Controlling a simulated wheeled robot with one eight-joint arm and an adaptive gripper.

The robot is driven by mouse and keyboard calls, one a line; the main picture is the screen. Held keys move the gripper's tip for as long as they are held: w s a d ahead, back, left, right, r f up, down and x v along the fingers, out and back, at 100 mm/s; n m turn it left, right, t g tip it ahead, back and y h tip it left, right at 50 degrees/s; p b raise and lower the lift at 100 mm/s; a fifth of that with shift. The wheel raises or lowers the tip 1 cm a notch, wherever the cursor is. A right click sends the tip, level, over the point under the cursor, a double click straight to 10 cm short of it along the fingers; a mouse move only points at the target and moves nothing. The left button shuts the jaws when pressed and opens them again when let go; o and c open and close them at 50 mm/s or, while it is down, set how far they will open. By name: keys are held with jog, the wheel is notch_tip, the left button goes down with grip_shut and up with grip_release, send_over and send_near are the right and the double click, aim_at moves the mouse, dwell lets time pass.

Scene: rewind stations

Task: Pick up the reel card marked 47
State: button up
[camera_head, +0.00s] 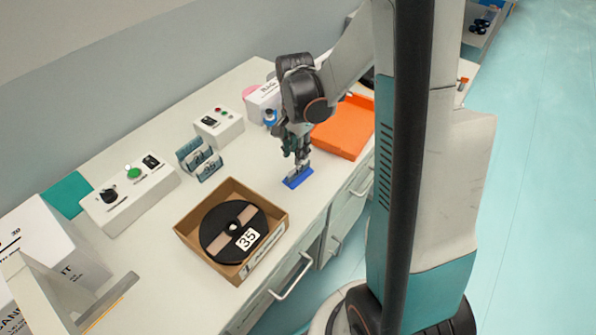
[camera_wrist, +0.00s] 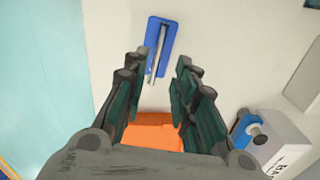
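No mark 47 is readable in either view. A small blue holder (camera_head: 298,178) stands on the white worktop below my gripper (camera_head: 299,155). In the wrist view the blue holder (camera_wrist: 172,28) bears a thin grey, edge-on piece (camera_wrist: 157,56); I cannot tell whether it is a card. My gripper (camera_wrist: 158,84) is open, its fingers spread on either side below the holder in the picture, with nothing seen between them. A teal rack (camera_head: 200,158) with small upright plates stands to the left; their marks are too small to read.
A cardboard box (camera_head: 187,236) holds a black reel (camera_head: 222,220) marked 35. An orange tray (camera_head: 345,128) lies right of my gripper. A button box (camera_head: 218,126), a control box (camera_head: 130,200) and a teal mat (camera_head: 68,193) line the wall side. Worktop around the holder is clear.

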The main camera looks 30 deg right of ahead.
aim_at(298, 170)
jog(key=f, duration=0.1)
jog(key=f+b, duration=0.1)
jog(key=f, duration=0.1)
jog(key=f+b, duration=0.1)
jog(key=f, duration=0.1)
jog(key=shift+d, duration=0.4)
jog(key=shift+s, duration=0.1)
grip_shut()
